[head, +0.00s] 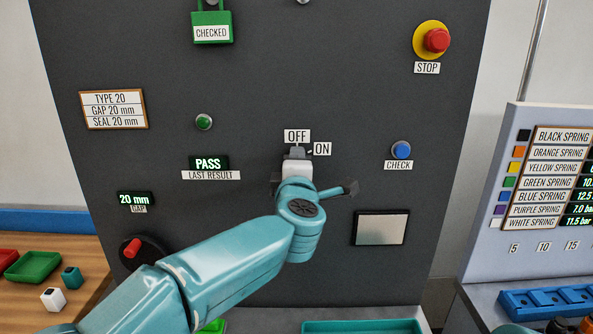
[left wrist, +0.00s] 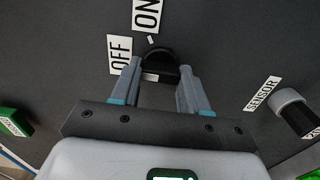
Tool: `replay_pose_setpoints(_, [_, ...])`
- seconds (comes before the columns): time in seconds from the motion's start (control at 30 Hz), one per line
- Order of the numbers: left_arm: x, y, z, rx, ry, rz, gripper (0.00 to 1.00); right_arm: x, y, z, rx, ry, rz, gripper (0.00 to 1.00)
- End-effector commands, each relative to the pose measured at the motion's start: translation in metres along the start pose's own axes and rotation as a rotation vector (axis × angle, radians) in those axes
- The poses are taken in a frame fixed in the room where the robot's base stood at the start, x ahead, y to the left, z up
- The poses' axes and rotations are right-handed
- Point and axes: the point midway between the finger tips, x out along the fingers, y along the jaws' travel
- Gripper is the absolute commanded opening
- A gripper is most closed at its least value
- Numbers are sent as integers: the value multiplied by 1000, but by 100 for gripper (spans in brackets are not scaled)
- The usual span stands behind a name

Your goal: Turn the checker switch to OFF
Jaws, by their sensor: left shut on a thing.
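The checker switch is a dark round knob (left wrist: 160,57) on the grey panel. In the head view only a small part of the knob (head: 297,151) shows past my left gripper (head: 297,164). The OFF label (head: 297,136) is above it and the ON label (head: 321,149) to its upper right. In the left wrist view my left gripper (left wrist: 161,70) has one finger on each side of the knob, shut on it. A small white mark shows on the panel by the ON label (left wrist: 147,13). The knob's pointing direction is hard to tell. My right gripper does not show.
On the panel, a blue CHECK button (head: 401,150) and red STOP button (head: 437,40) are to the right. A green lamp (head: 204,122) and PASS display (head: 208,163) are to the left. A red-handled dial (head: 132,248) is lower left. A spring chart board (head: 530,190) stands at right.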

Motion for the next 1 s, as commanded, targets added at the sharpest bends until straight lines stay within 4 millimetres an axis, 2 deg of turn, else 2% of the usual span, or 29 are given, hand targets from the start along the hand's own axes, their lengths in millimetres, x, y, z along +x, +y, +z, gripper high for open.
replay_pose_setpoints(0.6, [0,4,-1,-47,0,7,14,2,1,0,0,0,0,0])
replay_pose_setpoints(0.63, [0,5,-1,-47,0,7,48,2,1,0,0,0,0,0])
replay_pose_setpoints(0.7, [0,4,-1,-47,0,7,70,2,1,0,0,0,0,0])
replay_pose_setpoints(1.0, [-1,2,0,-44,0,3,70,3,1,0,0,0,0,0])
